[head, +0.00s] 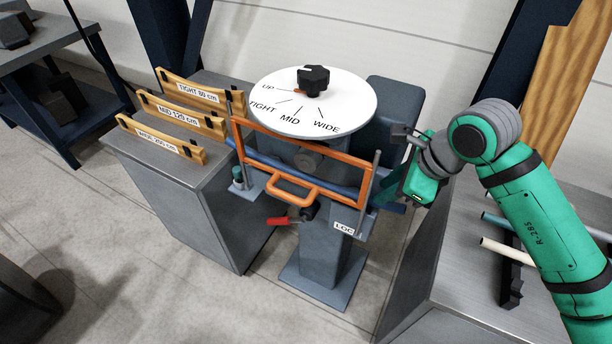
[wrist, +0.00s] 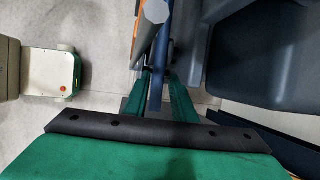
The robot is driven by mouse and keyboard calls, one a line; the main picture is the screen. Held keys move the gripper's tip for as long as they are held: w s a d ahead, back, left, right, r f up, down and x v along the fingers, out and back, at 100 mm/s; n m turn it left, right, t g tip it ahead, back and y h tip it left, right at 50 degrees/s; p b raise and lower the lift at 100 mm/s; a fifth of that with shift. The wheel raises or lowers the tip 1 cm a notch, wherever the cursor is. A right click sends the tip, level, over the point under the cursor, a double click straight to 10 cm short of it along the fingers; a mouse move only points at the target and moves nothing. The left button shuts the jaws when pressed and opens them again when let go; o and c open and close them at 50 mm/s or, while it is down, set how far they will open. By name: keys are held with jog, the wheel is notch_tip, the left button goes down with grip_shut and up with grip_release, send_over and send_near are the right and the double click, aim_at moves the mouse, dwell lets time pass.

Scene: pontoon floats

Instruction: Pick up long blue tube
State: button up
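The long blue tube (head: 342,187) lies sloping in the stand, behind the orange frame, its right end showing past the frame's right post. The frame hides parts of it. My gripper (head: 392,203) is at the tube's right end. In the wrist view the blue tube (wrist: 157,92) runs between the two green fingers of my gripper (wrist: 158,76). Narrow gaps seem to show beside it, but I cannot tell whether the fingers touch it.
The orange frame (head: 289,188) has a handle, and a red-handled lever (head: 278,221) sits below. A white dial (head: 343,104) with a black knob stands above the tube. Labelled wooden pieces (head: 180,115) stand on the left cabinet. Teal and cream tubes (head: 505,250) lie on the right bench.

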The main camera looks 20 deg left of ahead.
jog(key=shift+a+f, duration=0.1)
jog(key=shift+f, duration=0.55)
jog(key=shift+a+x, duration=0.2)
jog(key=shift+x, duration=2.45)
jog(key=shift+c, duration=0.4)
jog(key=shift+r, duration=0.1)
grip_shut()
